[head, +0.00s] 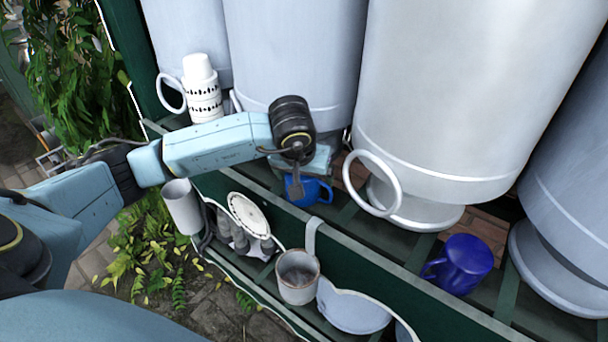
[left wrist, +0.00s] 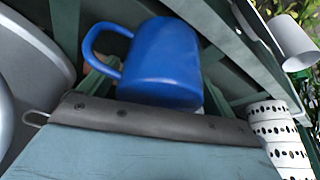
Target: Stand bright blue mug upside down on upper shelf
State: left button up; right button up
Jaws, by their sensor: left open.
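The bright blue mug (head: 315,190) stands on the green slatted shelf (head: 347,212) at the foot of the large churns. My left gripper (head: 296,190) is at the mug and partly hides it in the head view. In the left wrist view the mug (left wrist: 165,65) is just beyond the gripper's edge, with its handle to the left. Its lower end is hidden there, and no opening shows, so I cannot tell which way up it is. The left gripper is open and holds nothing. My right gripper is not in view.
A darker blue mug (head: 465,262) stands farther right on the same shelf. Large pale churns (head: 450,90) stand behind. Stacked white cups (head: 203,95) are at the left. A lower front shelf holds a grey mug (head: 298,280), and a white mug (head: 182,207) hangs at its left end.

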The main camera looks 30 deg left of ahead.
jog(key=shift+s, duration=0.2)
pick_arm(q)
jog(key=shift+r, duration=0.15)
jog(key=p+v, duration=0.2)
jog(key=v, duration=0.5)
jog(key=shift+s+r, duration=0.15)
jog(key=shift+r, duration=0.1)
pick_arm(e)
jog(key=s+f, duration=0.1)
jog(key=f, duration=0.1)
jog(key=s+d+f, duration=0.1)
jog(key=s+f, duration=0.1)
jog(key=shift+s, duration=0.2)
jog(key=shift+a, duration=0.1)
